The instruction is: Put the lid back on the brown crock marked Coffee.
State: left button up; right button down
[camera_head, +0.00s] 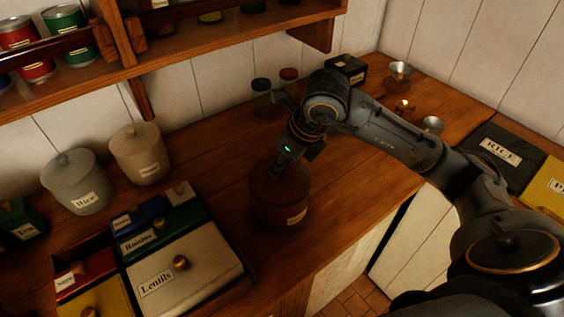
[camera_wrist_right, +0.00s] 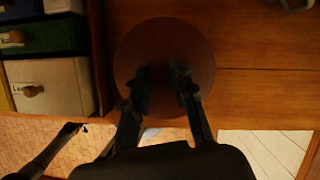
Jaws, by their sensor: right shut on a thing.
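The brown crock (camera_head: 279,208) stands on the wooden counter, with a pale label on its front too small to read. My right gripper (camera_head: 283,163) is right above it, pointing down, shut on the crock's brown lid (camera_wrist_right: 165,42). In the right wrist view the lid is a round brown disc, with the right gripper's fingers (camera_wrist_right: 160,75) over its middle. The fingers hide the part they grip. The lid lies at or very near the crock's rim; I cannot tell if it is fully seated.
A compartment box with a Lentils lid (camera_head: 205,265) stands left of the crock. Pale Rice (camera_head: 75,190) and second (camera_head: 140,165) crocks stand behind it. A shelf hangs above left.

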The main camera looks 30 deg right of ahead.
jog(key=shift+b, duration=0.55)
dwell(1.2)
jog(key=shift+f+b, duration=0.2)
jog(key=shift+b, duration=0.45)
dwell(0.8)
jog(key=c, duration=0.6)
grip_release()
jog(key=shift+o, duration=0.2)
jog(key=shift+r, duration=0.15)
jog(key=shift+r+p, duration=2.2)
jog(key=shift+r, duration=1.2)
